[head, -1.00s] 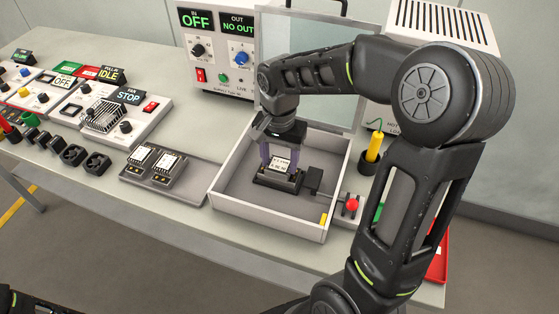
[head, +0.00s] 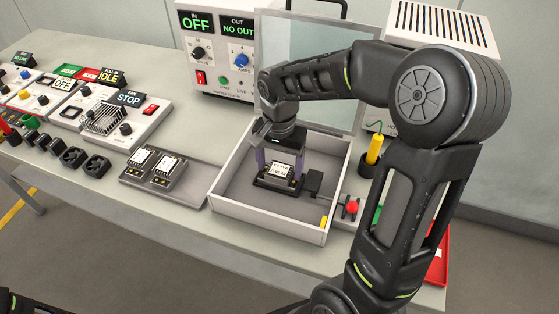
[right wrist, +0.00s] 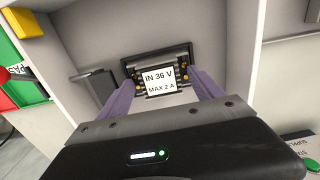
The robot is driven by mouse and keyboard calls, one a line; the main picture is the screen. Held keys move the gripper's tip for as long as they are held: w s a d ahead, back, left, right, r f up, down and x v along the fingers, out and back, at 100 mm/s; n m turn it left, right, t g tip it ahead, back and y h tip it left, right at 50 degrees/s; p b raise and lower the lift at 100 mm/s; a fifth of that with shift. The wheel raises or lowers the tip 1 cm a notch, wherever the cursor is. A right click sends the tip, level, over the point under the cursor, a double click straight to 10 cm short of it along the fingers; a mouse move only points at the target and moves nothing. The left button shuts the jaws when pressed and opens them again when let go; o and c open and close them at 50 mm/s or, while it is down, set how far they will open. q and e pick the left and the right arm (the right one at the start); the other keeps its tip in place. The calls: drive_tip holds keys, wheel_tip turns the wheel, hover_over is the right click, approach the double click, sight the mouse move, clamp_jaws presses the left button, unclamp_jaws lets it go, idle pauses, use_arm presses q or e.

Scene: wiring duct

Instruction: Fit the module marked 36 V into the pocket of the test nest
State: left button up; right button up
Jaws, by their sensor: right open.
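The module marked 36 V (head: 281,171) has a white label and lies label up at the black test nest (head: 268,187), inside an open-topped grey box. In the right wrist view the module (right wrist: 159,80) sits within the nest's dark frame (right wrist: 150,57), with brass contacts beside it. I cannot tell how deep it sits. My right gripper (head: 280,160) is over the nest, its purple fingers apart on either side of the module. The fingers also show in the right wrist view (right wrist: 163,92), with gaps to the label. My left gripper is not in view.
The box wall (head: 268,226) surrounds the nest, and a clear lid (head: 330,95) stands open behind. A lever with a red knob (head: 352,207) is at the right. A tray (head: 190,190) with two modules is at the left. A power supply (head: 215,75) stands behind.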

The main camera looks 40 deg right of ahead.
sight(279, 170)
wheel_tip(279, 170, up, 12)
drive_tip(key=shift+r, duration=0.15)
idle(0.4)
idle(0.8)
